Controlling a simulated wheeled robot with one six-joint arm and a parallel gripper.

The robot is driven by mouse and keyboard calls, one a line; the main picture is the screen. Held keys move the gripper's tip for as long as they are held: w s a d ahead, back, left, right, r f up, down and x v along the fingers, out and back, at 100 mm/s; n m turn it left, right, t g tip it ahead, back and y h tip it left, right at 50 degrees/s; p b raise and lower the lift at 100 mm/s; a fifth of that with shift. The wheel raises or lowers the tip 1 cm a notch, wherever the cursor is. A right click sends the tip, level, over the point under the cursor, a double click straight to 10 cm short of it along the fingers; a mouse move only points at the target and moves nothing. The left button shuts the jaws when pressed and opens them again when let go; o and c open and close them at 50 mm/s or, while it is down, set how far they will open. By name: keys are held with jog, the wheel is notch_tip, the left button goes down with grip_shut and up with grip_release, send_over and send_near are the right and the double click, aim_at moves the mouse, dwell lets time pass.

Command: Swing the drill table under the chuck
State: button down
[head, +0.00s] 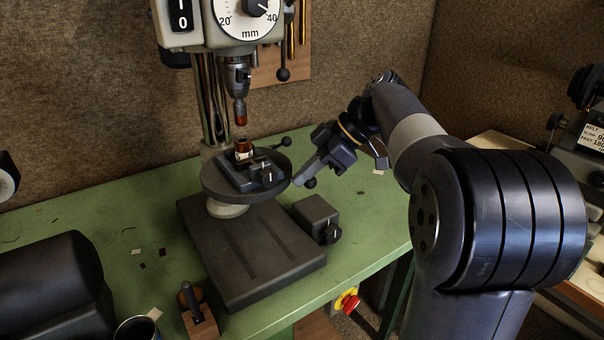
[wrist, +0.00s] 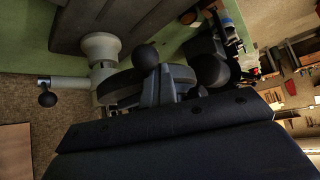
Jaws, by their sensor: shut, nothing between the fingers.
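The round grey drill table (head: 220,186) stands on the drill press column, with a dark vise (head: 236,174) on it. The vise holds a small red and brass-coloured piece (head: 243,149). The chuck (head: 238,76) with its red-tipped tool hangs above, close to in line with that piece in the head view. My gripper (head: 299,181) is shut and empty at the table's right edge. A black ball knob (head: 310,183) is right beside its fingertips; contact cannot be told. In the wrist view, the fingers (wrist: 160,78) are in front of the table rim (wrist: 118,88), next to a ball knob (wrist: 145,57).
A second ball-ended lever (head: 286,142) sticks out behind the table. A dark box with a knob (head: 316,214) stands right of the press base (head: 250,255). A red stop button (head: 347,301) is at the front edge of the green bench (head: 110,215). A wooden block (head: 200,318) stands in front.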

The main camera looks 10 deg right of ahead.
jog(key=w+v, duration=0.1)
jog(key=v, duration=1)
jog(key=shift+s, duration=0.45)
jog(key=shift+a, duration=0.1)
jog(key=x, duration=0.6)
jog(key=shift+w+f, duration=0.35)
jog(key=shift+f, duration=0.05)
jog(key=shift+f, duration=0.15)
